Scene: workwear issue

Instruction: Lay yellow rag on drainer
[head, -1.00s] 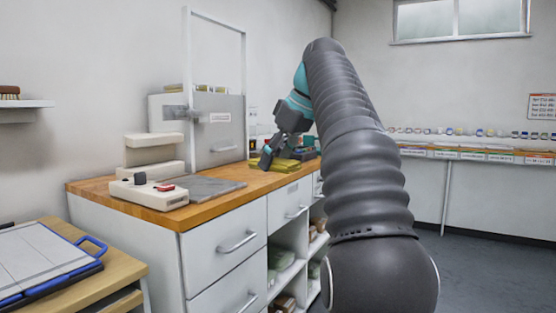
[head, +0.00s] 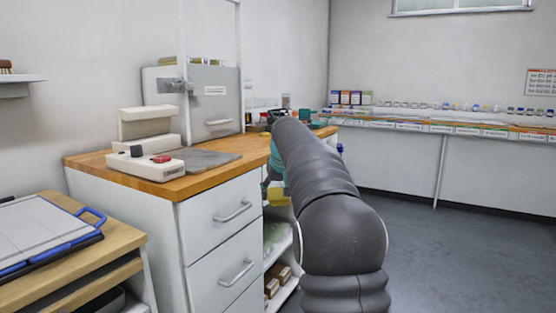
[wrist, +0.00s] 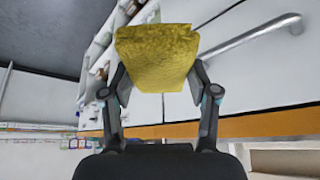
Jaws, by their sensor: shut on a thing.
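The yellow rag (wrist: 155,55) is gripped between the two fingers of my gripper (wrist: 158,82) in the wrist view. It looks like a flat, thick folded pad, tilted, with a drawer front behind it. In the head view, a bit of the rag (head: 278,198) shows beside the cabinet front, below counter height. My gripper (head: 270,188) there is mostly hidden behind my arm. I cannot pick out a drainer with certainty in either view.
The wooden counter (head: 180,188) holds a white sealing device (head: 148,140) and a grey mat (head: 208,160). A low table (head: 105,245) with a blue-handled board (head: 40,235) stands at left. Open shelves (head: 277,240) sit under the counter. The floor (head: 450,240) at right is clear.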

